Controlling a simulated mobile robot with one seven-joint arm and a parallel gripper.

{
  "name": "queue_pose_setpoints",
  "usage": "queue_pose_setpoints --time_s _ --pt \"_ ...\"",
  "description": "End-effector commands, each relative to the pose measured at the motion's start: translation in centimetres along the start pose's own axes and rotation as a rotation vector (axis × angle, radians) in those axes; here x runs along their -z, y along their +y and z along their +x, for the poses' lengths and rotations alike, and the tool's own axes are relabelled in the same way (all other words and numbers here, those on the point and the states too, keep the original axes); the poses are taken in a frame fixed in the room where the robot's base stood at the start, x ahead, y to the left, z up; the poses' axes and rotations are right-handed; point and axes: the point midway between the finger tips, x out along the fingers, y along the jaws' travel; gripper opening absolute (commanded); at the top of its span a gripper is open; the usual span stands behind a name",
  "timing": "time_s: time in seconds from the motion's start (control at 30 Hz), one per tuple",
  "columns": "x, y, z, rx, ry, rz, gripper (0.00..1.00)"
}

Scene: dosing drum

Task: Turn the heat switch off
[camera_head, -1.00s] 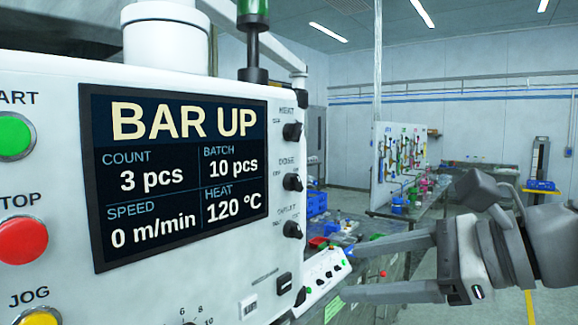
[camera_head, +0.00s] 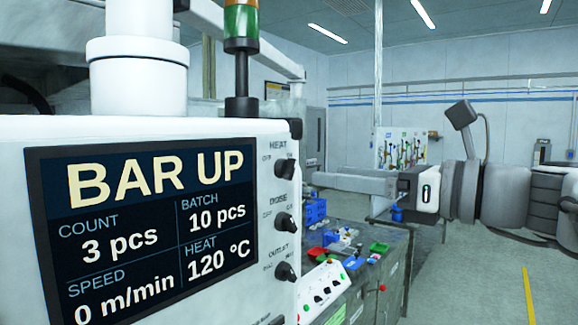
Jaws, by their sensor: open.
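The heat switch (camera_head: 285,169) is a black rotary knob under the word HEAT, at the top of a column of knobs on the right side of the white control panel (camera_head: 268,215). Its pointer seems to lean up and right, away from the left label; the small lettering is blurred. My gripper (camera_head: 343,197) is open and empty, to the right of the panel. Its upper finger points left toward the heat switch at about its height, with a gap in the picture. The other finger is mostly hidden. The display (camera_head: 150,225) reads BAR UP and HEAT 120 °C.
Below the heat switch are the dose knob (camera_head: 284,221) and the outlet knob (camera_head: 285,271). A small sloped button box (camera_head: 325,290) sits lower right. A bench with coloured bins (camera_head: 315,212) stands behind. The floor at right is open.

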Motion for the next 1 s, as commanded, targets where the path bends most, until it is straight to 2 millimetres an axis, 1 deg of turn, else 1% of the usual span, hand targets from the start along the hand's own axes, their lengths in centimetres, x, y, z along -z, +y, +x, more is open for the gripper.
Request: queue_pose_setpoints --time_s 0.03,0.2,0.3,0.4,0.53,0.8,0.83,0.87,1.0 --pt "-0.1 0.0 1.2 -0.003 0.002 0.001 0.69" --pt "-0.1 0.0 4.6 -0.003 0.001 -0.001 0.69" --pt "-0.1 0.0 6.2 -0.003 0.001 0.0 0.69" --pt "-0.1 0.0 7.2 -0.001 0.001 -0.002 0.69" --pt "0.0 0.0 8.0 0.0 0.0 -0.001 0.69" --pt "0.0 0.0 8.1 0.0 0.0 -0.002 0.69" --pt "0.0 0.0 8.1 0.0 0.0 -0.002 0.67" --pt "0.0 0.0 8.1 0.0 0.0 -0.002 0.62" --pt "0.0 0.0 8.1 0.0 0.0 -0.002 0.36"
